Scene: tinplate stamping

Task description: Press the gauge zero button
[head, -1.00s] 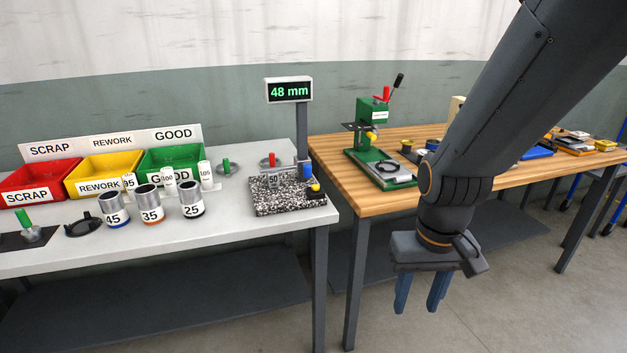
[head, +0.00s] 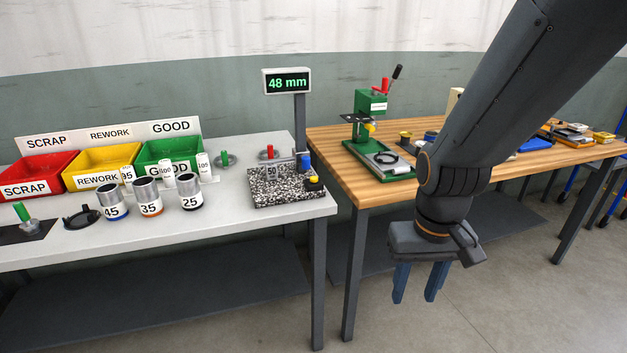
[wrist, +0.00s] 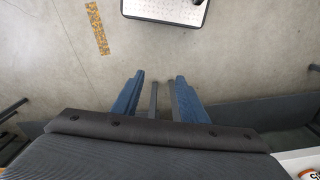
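The gauge (head: 272,192) is a speckled black-and-white block near the right end of the grey table. Its display (head: 287,82) stands on a post behind it and reads 48 mm. A yellow button (head: 314,180) on a dark box sits at the block's right edge, beside a blue part (head: 303,162). I cannot read a zero label on it. My gripper (head: 415,298) hangs to the right of the gauge, in front of the wooden bench, pointing down. Its two blue fingers are apart and empty; they also show in the wrist view (wrist: 158,92) over bare floor.
Cylinders marked 45, 35 and 25 (head: 190,192) stand left of the gauge. Red, yellow and green bins (head: 160,150) are behind them. The wooden bench (head: 340,165) carries a green press (head: 370,125). A gap separates the two tables.

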